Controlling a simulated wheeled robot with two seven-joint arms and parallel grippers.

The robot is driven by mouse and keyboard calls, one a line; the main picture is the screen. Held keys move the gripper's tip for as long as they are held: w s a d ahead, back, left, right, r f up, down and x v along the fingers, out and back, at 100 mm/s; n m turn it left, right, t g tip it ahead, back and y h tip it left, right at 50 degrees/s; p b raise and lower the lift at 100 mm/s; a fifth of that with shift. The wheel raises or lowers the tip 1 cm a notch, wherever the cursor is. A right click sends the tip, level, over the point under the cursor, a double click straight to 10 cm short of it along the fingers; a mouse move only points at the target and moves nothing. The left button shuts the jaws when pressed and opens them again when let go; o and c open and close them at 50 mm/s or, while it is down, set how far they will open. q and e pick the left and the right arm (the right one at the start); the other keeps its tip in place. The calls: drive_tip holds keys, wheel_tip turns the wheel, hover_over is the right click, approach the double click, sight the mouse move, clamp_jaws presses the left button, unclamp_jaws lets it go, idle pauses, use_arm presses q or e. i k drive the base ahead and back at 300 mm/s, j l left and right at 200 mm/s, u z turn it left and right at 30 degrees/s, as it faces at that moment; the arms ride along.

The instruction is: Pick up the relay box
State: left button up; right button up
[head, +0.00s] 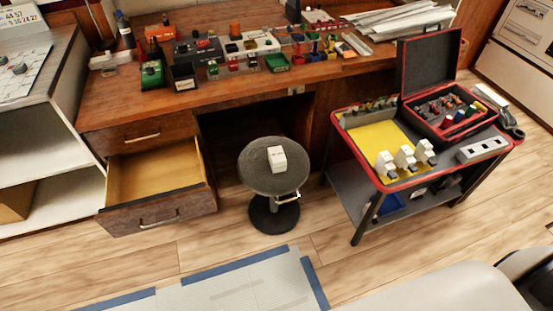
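A small white box (277,159), which may be the relay box, sits on the round dark seat of a stool (262,182). Similar white pieces (405,157) with grey parts stand in a row at the front of a red-rimmed cart (365,178), by a yellow mat (378,137). I cannot tell for sure which one is the relay box. Neither of my grippers shows in the head view, and nothing is seen touching the box on the stool.
A wooden desk (120,103) with many small coloured parts stands behind the stool; its lower left drawer (150,178) is pulled out. An open red-edged case (430,75) and a grey strip with holes (482,149) are on the cart. Wooden floor (235,245) lies clear before the stool.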

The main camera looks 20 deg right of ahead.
sight(278, 161)
drive_tip(key=i+l+z, duration=0.1)
drive_tip(key=i+z, duration=0.45)
drive_tip(key=z, duration=1.1)
drive_tip(key=k+l, duration=0.05)
drive_tip(key=l, duration=0.05)
